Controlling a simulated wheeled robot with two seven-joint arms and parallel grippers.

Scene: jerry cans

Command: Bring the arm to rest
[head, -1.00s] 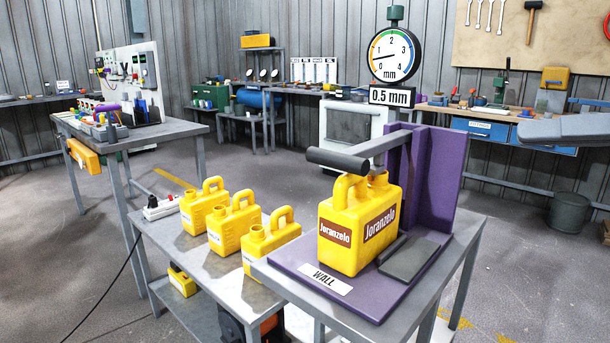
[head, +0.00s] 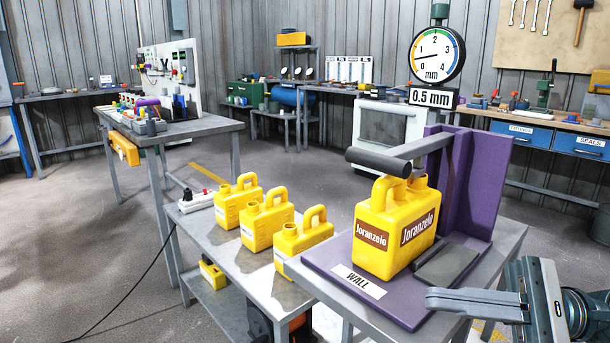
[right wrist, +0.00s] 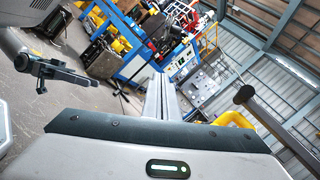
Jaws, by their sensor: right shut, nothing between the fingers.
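My right gripper (head: 432,299) is at the lower right of the head view, its fingers together and empty, pointing left. It is in front of the purple stand and clear of it. In the right wrist view its shut fingers (right wrist: 160,97) point away from the camera with nothing between them. A dark gripper-like part (right wrist: 60,72) at the left of that view looks like my left gripper; its jaws are too small to read. A yellow Joranzelo can (head: 395,230) stands upright on the purple stand (head: 335,262), below a grey bar (head: 378,163).
Three yellow cans stand in a row on the grey bench (head: 225,255), left of the stand. A dial gauge (head: 437,54) rises behind the stand, above a 0.5 mm sign. A power strip (head: 200,199) lies at the bench's far end. Open floor lies to the left.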

